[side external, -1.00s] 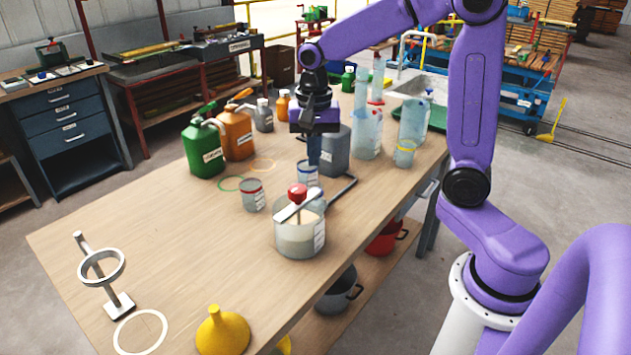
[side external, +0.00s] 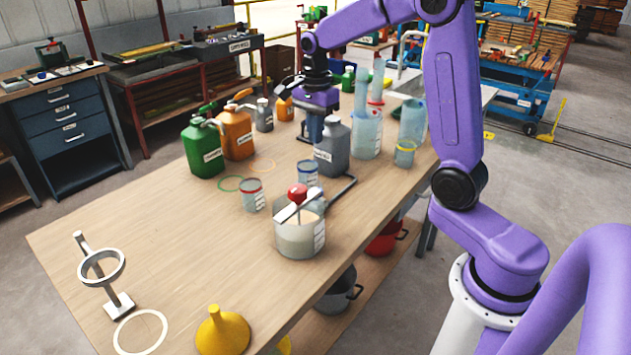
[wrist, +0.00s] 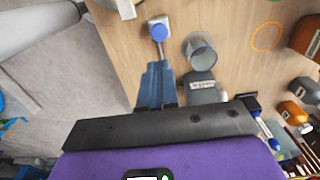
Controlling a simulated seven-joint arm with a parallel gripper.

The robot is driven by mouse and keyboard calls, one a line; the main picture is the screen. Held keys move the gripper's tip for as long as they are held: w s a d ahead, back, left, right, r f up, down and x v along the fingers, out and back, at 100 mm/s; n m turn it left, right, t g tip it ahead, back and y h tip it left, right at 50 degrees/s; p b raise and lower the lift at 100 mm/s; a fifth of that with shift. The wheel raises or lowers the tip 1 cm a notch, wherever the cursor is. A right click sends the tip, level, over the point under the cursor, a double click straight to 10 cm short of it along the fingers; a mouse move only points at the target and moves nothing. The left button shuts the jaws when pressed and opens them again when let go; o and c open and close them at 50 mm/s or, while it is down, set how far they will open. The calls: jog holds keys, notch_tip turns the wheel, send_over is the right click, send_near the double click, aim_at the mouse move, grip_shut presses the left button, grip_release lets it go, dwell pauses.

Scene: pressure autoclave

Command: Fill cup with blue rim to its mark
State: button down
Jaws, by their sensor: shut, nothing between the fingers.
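The cup with the blue rim (side external: 308,174) stands upright on the wooden table, behind the pot. What appears to be the same cup shows in the wrist view (wrist: 201,53), right of my fingertips. Its mark and fill level are too small to read. My gripper (side external: 314,136) is shut and empty, pointing down behind the cup and beside the grey jug (side external: 333,150). The blue fingers lie together in the wrist view (wrist: 157,72). The grey jug stands upright just behind the cup, and its label faces the side camera.
A pot of pale contents (side external: 299,238) with a red-knobbed bar stands in front. Green (side external: 201,150) and orange (side external: 237,138) cans stand back left.

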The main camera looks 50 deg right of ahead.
notch_tip(320, 180, down, 14)
dwell(0.6)
jog(key=shift+s+f, duration=0.15)
jog(key=shift+f, duration=1.15)
dwell(0.7)
dwell(1.4)
notch_tip(320, 180, up, 15)
jog(key=shift+w+f, duration=0.2)
jog(key=shift+w, duration=0.05)
jog(key=shift+r, duration=0.1)
dwell(0.8)
